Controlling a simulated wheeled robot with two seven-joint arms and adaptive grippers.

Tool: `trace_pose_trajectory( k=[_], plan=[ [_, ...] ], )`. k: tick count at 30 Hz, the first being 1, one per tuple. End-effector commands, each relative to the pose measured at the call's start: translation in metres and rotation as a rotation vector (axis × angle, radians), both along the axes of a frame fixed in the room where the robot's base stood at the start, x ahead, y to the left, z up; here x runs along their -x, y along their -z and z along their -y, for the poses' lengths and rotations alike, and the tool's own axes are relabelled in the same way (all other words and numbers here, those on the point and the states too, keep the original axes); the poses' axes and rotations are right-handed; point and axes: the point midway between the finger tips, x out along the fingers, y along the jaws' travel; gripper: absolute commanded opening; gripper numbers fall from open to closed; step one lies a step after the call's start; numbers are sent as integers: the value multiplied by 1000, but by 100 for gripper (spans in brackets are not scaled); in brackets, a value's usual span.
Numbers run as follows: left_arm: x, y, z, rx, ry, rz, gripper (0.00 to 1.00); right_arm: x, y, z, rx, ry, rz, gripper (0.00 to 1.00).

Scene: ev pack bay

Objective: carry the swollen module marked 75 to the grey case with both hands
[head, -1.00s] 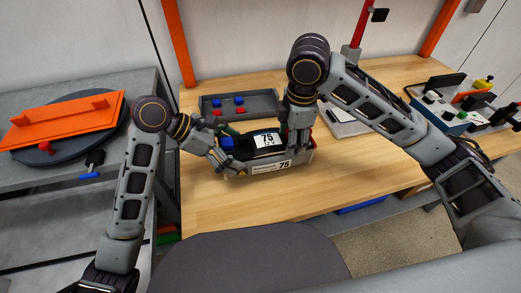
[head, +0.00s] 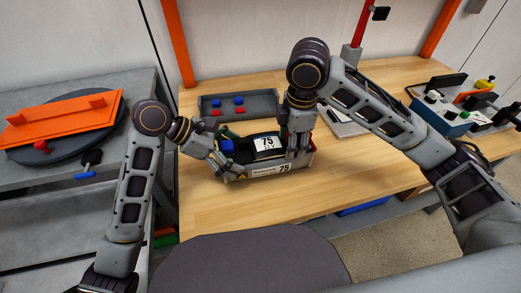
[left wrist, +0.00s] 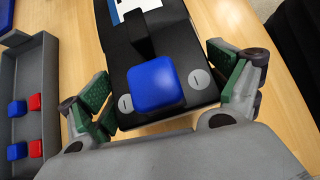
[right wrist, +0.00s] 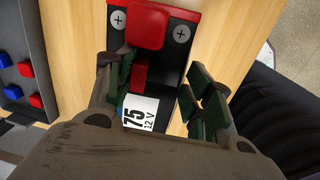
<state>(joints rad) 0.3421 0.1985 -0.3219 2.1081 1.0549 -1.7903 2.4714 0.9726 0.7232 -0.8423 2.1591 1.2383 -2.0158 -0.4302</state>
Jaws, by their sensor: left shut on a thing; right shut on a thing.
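The module marked 75 (head: 265,142) is long and black on top, with a white 75 label and a pale near side also marked 75. It shows in the left wrist view with a blue cap (left wrist: 154,84), and in the right wrist view with a red cap (right wrist: 148,24). My left gripper (head: 226,167) is shut on its left, blue-capped end. My right gripper (head: 296,150) is shut on it toward the right, red-capped end, partly hiding it. Whether it touches the bench is unclear. I cannot pick out a separate grey case.
The wooden bench (head: 360,185) is clear near the module. Behind it lies a shallow grey tray (head: 270,106) with blue and red caps. At left, an orange cover (head: 65,118) rests on a dark round plate. A blue tool box (head: 440,120) stands at right.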

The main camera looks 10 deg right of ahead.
Motion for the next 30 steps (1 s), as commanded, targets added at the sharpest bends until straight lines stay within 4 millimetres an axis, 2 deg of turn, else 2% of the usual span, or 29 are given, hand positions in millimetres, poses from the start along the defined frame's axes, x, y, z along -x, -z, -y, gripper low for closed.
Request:
trace_pose_trajectory(
  k=[1,16,17,19,22,30],
  plan=[
    [6,-1,7,13,20,-4,19,-4,-2,-3,-14,12,17,0],
    [6,7,7,13,20,-4,19,-4,7,-3,-14,12,17,0],
    [6,8,6,10,20,-7,92,-4,7,-3,-14,12,15,53],
    [6,8,6,9,19,-6,100,-4,7,-3,-13,10,15,62],
    [5,8,5,7,16,-5,100,-3,7,-2,-11,8,13,73],
    [3,8,3,5,11,-3,100,-2,8,-2,-8,4,8,73]
  ],
)
